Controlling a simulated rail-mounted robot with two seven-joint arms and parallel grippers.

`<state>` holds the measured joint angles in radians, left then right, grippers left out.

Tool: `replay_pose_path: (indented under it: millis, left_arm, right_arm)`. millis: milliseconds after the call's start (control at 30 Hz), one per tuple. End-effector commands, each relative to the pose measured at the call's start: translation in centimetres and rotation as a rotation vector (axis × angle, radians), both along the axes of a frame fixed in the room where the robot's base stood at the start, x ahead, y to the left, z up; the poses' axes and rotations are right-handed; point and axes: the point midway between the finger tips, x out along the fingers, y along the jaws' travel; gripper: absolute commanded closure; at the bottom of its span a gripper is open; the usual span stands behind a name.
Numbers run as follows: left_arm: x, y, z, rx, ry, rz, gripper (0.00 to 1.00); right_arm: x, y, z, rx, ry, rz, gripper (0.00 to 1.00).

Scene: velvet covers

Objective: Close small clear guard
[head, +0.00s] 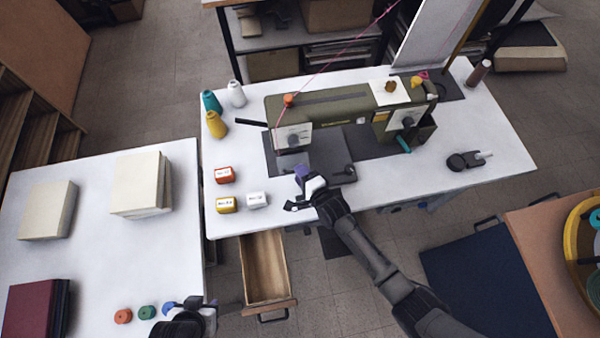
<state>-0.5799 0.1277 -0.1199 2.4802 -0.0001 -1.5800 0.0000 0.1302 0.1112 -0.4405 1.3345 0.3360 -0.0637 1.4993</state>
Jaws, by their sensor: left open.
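The olive sewing machine (335,105) stands on the white table. A small pale, see-through-looking panel (293,137) hangs at its needle end, and a similar panel (408,120) is at its right end. I cannot tell for certain which is the small clear guard. My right gripper (297,194) is at the table's front edge, in front of the needle end and apart from both panels. A small purple piece (302,172) is at its fingertips; whether it is gripped is unclear. My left gripper (188,306) is open, low at the left table's right edge, near a blue spool (169,308).
An open drawer (265,270) juts out below the front edge. A dark clamp-like tool (465,161) lies at the right.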

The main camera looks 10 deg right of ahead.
Motion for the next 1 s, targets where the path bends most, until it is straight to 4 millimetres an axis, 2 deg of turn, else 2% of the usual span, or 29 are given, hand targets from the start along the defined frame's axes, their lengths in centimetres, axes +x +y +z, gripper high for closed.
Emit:
replay_pose_path:
  millis: [467,833,1000]
  left_arm:
    - [0.01,-0.18,-0.1,-0.007,0.0,0.004,0.57]
    - [0.02,-0.4,-0.08,-0.014,0.0,0.009,0.57]
    - [0.02,-0.33,-0.12,-0.012,0.0,0.008,0.57]
  right_arm:
    - [0.72,0.32,-0.15,0.0,-0.001,0.0,0.64]
    - [0.7,0.31,-0.15,0.0,0.0,0.0,0.99]
    - [0.7,0.3,-0.17,-0.001,-0.001,0.0,1.0]
